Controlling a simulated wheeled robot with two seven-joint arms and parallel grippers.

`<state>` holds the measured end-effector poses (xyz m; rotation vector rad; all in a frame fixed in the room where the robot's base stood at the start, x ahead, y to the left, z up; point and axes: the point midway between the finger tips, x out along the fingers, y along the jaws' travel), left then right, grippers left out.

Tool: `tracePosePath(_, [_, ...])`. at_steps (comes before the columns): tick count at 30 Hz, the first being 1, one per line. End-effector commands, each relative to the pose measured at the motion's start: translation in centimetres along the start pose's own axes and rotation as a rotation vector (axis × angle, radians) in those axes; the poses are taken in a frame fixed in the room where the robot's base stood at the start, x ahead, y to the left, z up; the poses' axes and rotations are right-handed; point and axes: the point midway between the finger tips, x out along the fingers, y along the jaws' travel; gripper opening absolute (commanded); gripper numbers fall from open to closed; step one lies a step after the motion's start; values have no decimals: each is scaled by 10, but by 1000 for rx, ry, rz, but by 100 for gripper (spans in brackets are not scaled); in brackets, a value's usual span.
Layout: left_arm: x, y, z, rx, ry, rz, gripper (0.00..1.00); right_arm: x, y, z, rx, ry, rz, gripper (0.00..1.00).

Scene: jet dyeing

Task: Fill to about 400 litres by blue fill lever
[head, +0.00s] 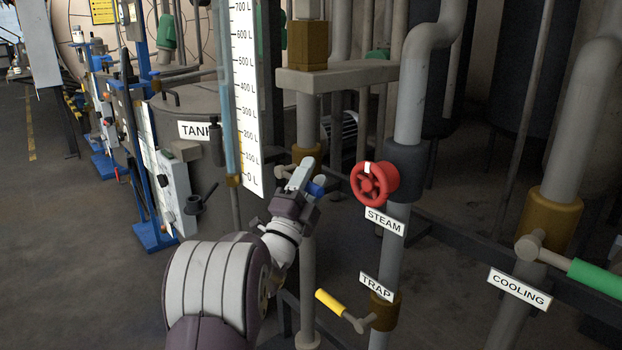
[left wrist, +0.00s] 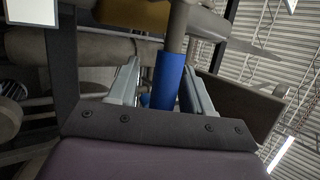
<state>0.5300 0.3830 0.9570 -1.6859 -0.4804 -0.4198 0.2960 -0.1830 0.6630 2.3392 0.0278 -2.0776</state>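In the left wrist view the blue handle (left wrist: 168,80) stands between the two fingers of the left gripper (left wrist: 162,88). The fingers are apart, with a gap visible on the handle's left side; the right finger is close to it. The level gauge scale (head: 244,100) reads from 0 L up to 700 L. Its sight tube (head: 226,95) looks pale bluish, and I cannot make out a clear liquid level. My right gripper is not in view.
A red STEAM handwheel (head: 374,184) is right of my left gripper. A yellow TRAP lever (head: 331,302) sits below, and a green COOLING lever (head: 594,277) is at the right edge. Vertical pipes (head: 409,110) crowd the right side. Open floor (head: 60,240) lies at the left.

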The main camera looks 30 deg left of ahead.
Motion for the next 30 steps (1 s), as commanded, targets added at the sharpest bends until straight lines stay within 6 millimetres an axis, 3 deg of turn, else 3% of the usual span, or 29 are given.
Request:
tracePosePath(10, [-7, -2, 0, 0, -1, -3, 50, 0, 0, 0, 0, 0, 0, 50])
tracePosePath(21, [-100, -1, 1, 1, -3, -2, 50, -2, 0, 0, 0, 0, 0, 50])
tracePosePath(25, [-120, -1, 1, 1, -1, -2, 50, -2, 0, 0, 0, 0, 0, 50])
tracePosePath(30, [-127, -1, 0, 0, 1, -3, 50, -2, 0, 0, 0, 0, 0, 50])
